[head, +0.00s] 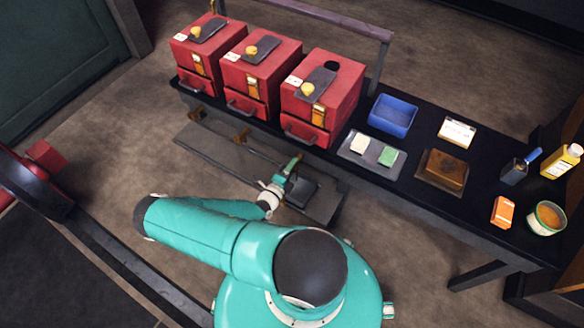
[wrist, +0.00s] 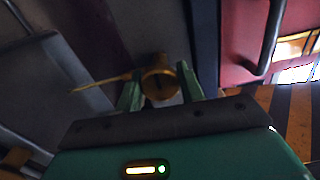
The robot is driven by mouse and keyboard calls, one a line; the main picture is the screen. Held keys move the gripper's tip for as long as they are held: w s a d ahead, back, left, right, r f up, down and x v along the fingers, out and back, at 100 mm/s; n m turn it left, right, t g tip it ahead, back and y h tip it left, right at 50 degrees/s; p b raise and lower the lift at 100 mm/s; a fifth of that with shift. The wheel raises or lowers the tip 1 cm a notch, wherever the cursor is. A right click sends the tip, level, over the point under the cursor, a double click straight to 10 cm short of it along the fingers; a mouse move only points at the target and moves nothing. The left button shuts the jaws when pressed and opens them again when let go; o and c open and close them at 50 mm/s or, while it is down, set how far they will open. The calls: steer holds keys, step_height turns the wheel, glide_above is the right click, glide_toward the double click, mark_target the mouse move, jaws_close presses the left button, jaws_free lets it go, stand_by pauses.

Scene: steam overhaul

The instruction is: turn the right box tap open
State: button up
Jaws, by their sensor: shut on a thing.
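Three red boxes stand in a row on the black bench; the right box (head: 322,88) is nearest the middle. My gripper (head: 292,163) is low at the bench front, below the right box. In the wrist view my gripper (wrist: 160,82) has its two green fingers on either side of a brass tap (wrist: 158,83) and is shut on it. A thin brass lever (wrist: 98,82) points left from the tap. In the head view my gripper hides this tap. The brass taps of the left box (head: 195,113) and middle box (head: 242,136) show along the bench front.
The right box has a dark round hole on top beside its grey plate (head: 317,84). A blue tray (head: 392,115), a grey tray (head: 372,160), a brown block (head: 445,168) and several small containers stand to the right on the bench.

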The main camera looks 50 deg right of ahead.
steer(key=shift+n, duration=0.3)
stand_by(0.4)
steer(key=o, duration=0.9)
steer(key=shift+o, duration=0.2)
steer(key=shift+a, duration=0.15)
steer(key=s+a, duration=0.1)
steer(key=a, duration=1.2)
steer(key=shift+s+a, duration=0.15)
steer(key=shift+a, duration=0.15)
